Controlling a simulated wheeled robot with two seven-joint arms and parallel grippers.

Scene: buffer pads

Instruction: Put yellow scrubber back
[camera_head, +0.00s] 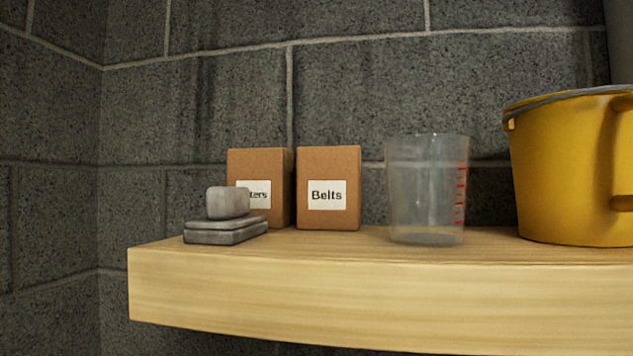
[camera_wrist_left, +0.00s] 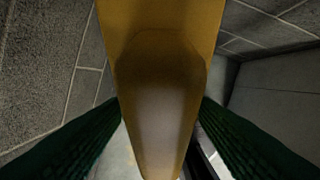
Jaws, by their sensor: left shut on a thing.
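The yellow scrubber (camera_wrist_left: 165,50) fills the upper middle of the left wrist view, seen from very close, with a paler lower part. My left gripper (camera_wrist_left: 160,120) has a dark green finger on each side of it and is shut on it. The head view shows neither the scrubber nor either gripper. My right gripper is in no view.
A wooden shelf (camera_head: 380,293) crosses the head view. On it stand a stack of grey blocks (camera_head: 225,233), two cardboard boxes, one labelled Belts (camera_head: 328,165), a clear measuring cup (camera_head: 428,190) and a yellow bucket (camera_head: 565,170). A block wall (camera_head: 200,85) rises behind.

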